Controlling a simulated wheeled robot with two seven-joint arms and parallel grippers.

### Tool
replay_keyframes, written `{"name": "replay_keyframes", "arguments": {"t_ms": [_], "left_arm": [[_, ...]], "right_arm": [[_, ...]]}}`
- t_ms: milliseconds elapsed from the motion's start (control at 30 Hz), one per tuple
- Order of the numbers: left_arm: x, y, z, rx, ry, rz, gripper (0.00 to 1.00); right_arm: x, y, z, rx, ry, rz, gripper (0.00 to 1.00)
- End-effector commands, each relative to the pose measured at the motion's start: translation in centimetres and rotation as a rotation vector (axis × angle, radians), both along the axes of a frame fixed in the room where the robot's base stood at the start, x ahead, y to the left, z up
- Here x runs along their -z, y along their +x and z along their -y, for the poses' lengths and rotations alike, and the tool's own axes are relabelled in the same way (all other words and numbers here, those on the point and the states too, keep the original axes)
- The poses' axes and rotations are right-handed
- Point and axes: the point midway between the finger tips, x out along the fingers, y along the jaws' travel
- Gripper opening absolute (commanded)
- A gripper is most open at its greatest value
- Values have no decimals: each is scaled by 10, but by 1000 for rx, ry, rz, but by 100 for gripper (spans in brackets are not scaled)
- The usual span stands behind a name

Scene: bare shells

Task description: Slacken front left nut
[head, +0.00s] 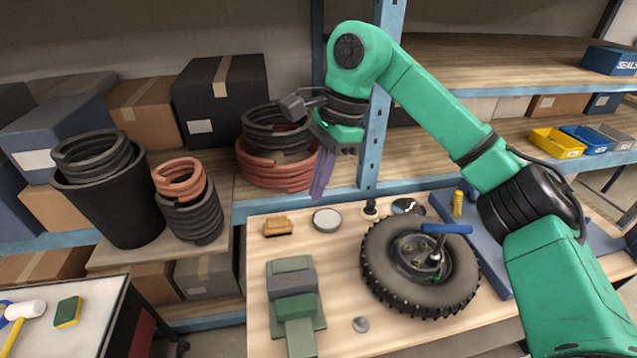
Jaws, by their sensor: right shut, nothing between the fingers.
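A wheel (375,285) with a knobbly black tyre lies flat on the wooden workbench, its grey hub facing up. Small nuts on the hub are too small to tell apart. My right gripper (317,194) hangs above the back left of the bench, with its purple fingers pointing down. It is shut and empty, well apart from the wheel and tool. My left gripper is not in view.
A green vice-like block (292,300) stands left of the wheel. A blue tray (476,236) is behind right. Shelves with coiled hoses and boxes stand behind.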

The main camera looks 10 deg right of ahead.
Motion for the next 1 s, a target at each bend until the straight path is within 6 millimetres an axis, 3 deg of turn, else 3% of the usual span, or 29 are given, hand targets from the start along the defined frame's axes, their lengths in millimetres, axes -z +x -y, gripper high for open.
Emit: {"name": "replay_keyframes", "arguments": {"t_ms": [300, 533, 1000], "left_arm": [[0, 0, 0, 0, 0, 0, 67], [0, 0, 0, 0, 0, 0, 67], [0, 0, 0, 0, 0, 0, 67]], "right_arm": [[-3, 0, -3, -3, 0, 1, 0], [-3, 0, -3, -247, 0, 0, 0], [-6, 0, -6, -247, 0, 1, 0]]}}
